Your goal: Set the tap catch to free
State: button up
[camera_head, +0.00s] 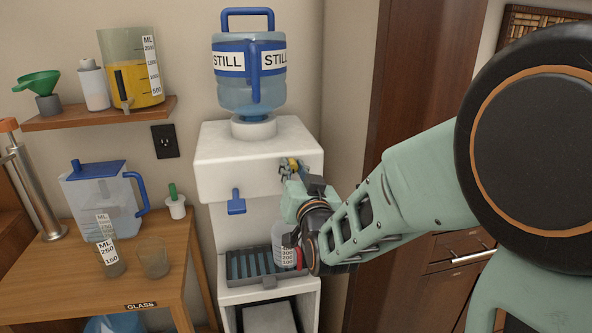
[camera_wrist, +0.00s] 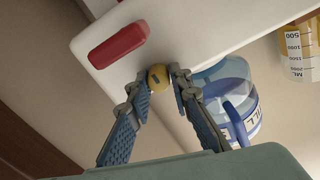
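The white water dispenser (camera_head: 250,160) stands against the wall, with a blue tap (camera_head: 236,203) on its front. At its right side is a small yellow knob, plain in the wrist view (camera_wrist: 158,77), with a dark mark on its face; I take it to be the tap catch. My gripper (camera_wrist: 160,80) reaches the knob, one fingertip on each side. Whether the fingers press on it or leave slight gaps, I cannot tell. A red lever (camera_wrist: 118,46) sits beside the knob in the wrist view; my gripper hides that area in the head view.
A blue-banded bottle marked STILL (camera_head: 252,90) sits on the dispenser. A clear cup (camera_head: 284,256) stands on the drip tray (camera_head: 245,272) below my wrist. A wooden table (camera_head: 160,290) with a jug (camera_head: 98,200) and glasses is at the left. A brown panel stands close behind my arm.

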jog(key=o, duration=0.4)
jog(key=shift+a, duration=0.25)
jog(key=shift+d, duration=0.25)
